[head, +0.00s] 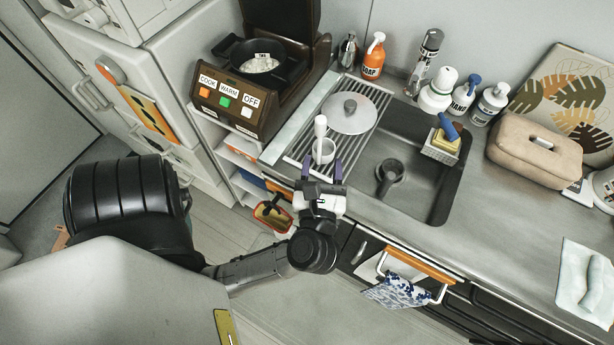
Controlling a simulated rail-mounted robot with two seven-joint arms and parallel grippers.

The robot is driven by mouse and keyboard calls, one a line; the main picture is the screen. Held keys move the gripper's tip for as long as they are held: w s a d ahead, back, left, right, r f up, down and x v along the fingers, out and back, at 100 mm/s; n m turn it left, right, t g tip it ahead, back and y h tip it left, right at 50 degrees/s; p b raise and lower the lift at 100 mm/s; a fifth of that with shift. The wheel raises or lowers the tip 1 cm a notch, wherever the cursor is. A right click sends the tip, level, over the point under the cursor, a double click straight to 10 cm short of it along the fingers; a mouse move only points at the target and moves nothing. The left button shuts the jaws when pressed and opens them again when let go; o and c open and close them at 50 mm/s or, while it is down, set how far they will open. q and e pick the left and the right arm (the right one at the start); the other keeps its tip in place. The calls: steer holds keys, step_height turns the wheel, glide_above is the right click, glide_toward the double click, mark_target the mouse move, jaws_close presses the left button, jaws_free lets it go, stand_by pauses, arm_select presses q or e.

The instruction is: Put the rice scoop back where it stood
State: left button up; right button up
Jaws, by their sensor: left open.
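The white rice scoop (320,127) stands upright, its lower end in a small white cup (324,152) at the front of the slatted drying rack (363,133) beside the sink. My left gripper (323,170) is open at the rack's front edge, its two dark fingers spread just on the near side of the cup. Nothing shows between the fingertips apart from the cup and scoop just beyond them. I cannot tell whether a finger touches the cup. My right gripper is out of view.
A silver lid (349,113) lies on the rack behind the scoop. A towel bar (415,264) sticks out below the counter.

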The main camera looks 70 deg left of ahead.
arm_select(q)
steer(key=w+d+r+m+t+h, duration=0.2)
steer(key=d+r+m+t+h, duration=0.15)
steer(key=m+t, duration=0.45)
steer(key=w+d+r+m+t+h, duration=0.1)
steer(key=d+r+m+t+h, duration=0.4)
steer(key=m, duration=0.6)
steer(key=d+f+m+g+h, duration=0.2)
steer(key=d+f+m+h, duration=0.25)
steer(key=m+h, duration=0.5)
steer(key=d+f+m+g+h, duration=0.25)
steer(key=f+m+h, duration=0.4)
steer(key=m, duration=0.55)
steer(key=s+a+f+m+g+y, duration=0.1)
steer(key=s+f+m+g+y, duration=0.15)
steer(key=f+m+g, duration=0.35)
steer(key=s+a+f+m+g+y, duration=0.1)
steer(key=s+f+m+g, duration=0.15)
steer(key=f, duration=0.55)
steer(key=s+a+f+g+y, duration=0.4)
steer(key=s+a+g, duration=0.1)
steer(key=s+a, duration=0.15)
step_height(320, 180, up, 18)
steer(key=p, duration=1.8)
steer(key=shift+d+f+m+p, duration=0.15)
steer(key=shift+d+m+p, duration=0.15)
steer(key=shift+m, duration=0.1)
